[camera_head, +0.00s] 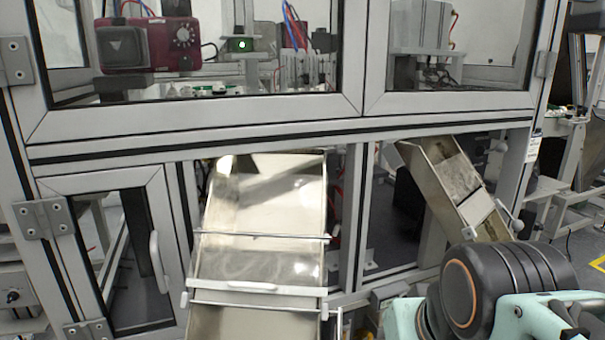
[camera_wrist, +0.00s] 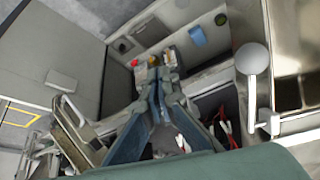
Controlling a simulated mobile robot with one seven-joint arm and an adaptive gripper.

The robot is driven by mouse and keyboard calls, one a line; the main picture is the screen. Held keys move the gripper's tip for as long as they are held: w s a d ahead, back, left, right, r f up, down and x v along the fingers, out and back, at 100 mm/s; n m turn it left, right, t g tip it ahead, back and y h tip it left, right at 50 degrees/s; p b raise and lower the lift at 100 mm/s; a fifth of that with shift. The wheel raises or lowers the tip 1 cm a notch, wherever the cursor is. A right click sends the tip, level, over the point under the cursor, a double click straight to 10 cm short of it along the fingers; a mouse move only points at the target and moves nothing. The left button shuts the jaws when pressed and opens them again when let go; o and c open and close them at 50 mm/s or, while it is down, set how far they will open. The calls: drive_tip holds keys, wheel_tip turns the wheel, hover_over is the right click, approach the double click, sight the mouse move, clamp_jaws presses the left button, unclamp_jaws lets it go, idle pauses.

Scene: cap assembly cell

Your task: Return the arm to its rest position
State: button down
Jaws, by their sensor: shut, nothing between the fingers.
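My gripper (camera_wrist: 158,82) shows in the wrist view, with its two blue-grey fingers drawn together at the tips. It is shut and nothing shows between the fingers. It hangs in front of a grey machine panel (camera_wrist: 215,62); I cannot tell the gap to it. In the head view my dark and pale teal arm links are at the lower right, and the gripper itself is out of sight there.
In the head view, a wide metal chute (camera_head: 262,262) slopes out of the framed cabinet (camera_head: 200,127). A narrower chute (camera_head: 440,178) stands right, close to my arm. A small door (camera_head: 112,183) is at left. A round white knob (camera_wrist: 250,58) shows in the wrist view.

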wheel_tip(320, 180, up, 31)
drive_tip(key=p, duration=3.2)
drive_tip(key=shift+s+r, duration=0.2)
drive_tip(key=shift+a, duration=0.1)
